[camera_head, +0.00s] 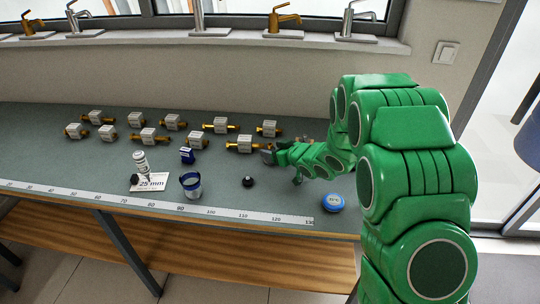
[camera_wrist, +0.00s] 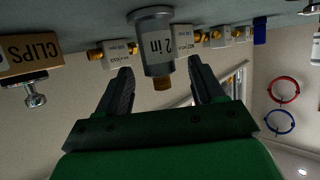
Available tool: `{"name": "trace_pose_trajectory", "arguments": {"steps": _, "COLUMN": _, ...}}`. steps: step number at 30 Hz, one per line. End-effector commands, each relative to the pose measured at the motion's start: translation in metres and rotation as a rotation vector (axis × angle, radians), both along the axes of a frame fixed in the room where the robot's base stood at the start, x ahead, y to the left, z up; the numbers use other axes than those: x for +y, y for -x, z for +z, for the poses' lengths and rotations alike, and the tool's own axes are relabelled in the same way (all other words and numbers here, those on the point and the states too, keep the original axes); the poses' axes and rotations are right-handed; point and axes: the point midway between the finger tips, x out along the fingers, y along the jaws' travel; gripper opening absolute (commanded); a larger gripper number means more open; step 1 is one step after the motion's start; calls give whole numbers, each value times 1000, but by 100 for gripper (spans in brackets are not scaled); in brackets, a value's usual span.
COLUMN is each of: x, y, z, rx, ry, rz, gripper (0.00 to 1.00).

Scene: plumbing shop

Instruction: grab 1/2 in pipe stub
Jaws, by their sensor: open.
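In the wrist view, which looks upside down, a grey cylindrical pipe stub (camera_wrist: 157,48) shows a label reading "2 in"; any earlier part of the label is not clear. It has a wider rim at the table side and a brown end. My gripper (camera_wrist: 160,68) is open, one dark finger on each side of the stub in the picture, with gaps visible. I cannot tell whether the stub is between the fingertips or just beyond them. In the head view my green arm reaches left over the bench, and its end and the stub are not clearly made out.
Several white labelled blocks with brass ends (camera_head: 218,127) stand in rows on the grey bench (camera_head: 60,155). A measuring strip (camera_head: 228,212) runs along the front edge. A blue-rimmed cup (camera_head: 191,187) and blue round tin (camera_head: 333,202) stand nearer. A CLIPS box (camera_wrist: 28,52) is at the wrist view's left.

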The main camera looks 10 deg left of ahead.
Motion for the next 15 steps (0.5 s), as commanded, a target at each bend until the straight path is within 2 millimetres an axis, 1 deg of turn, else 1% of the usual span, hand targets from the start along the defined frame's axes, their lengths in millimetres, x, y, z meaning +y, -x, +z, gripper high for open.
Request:
{"name": "trace_pose_trajectory", "arguments": {"steps": 1, "x": 6, "y": -3, "z": -3, "rx": 0, "ry": -1, "rz": 2, "gripper": 68}}
{"name": "trace_pose_trajectory", "arguments": {"steps": 6, "x": 15, "y": -14, "z": -8, "rx": -1, "ry": 0, "rz": 1, "gripper": 68}}
{"name": "trace_pose_trajectory", "arguments": {"steps": 14, "x": 17, "y": -15, "z": -10, "rx": 0, "ry": 1, "rz": 0, "gripper": 68}}
{"name": "trace_pose_trajectory", "arguments": {"steps": 15, "x": 16, "y": -15, "z": -10, "rx": 0, "ry": 1, "rz": 0, "gripper": 65}}
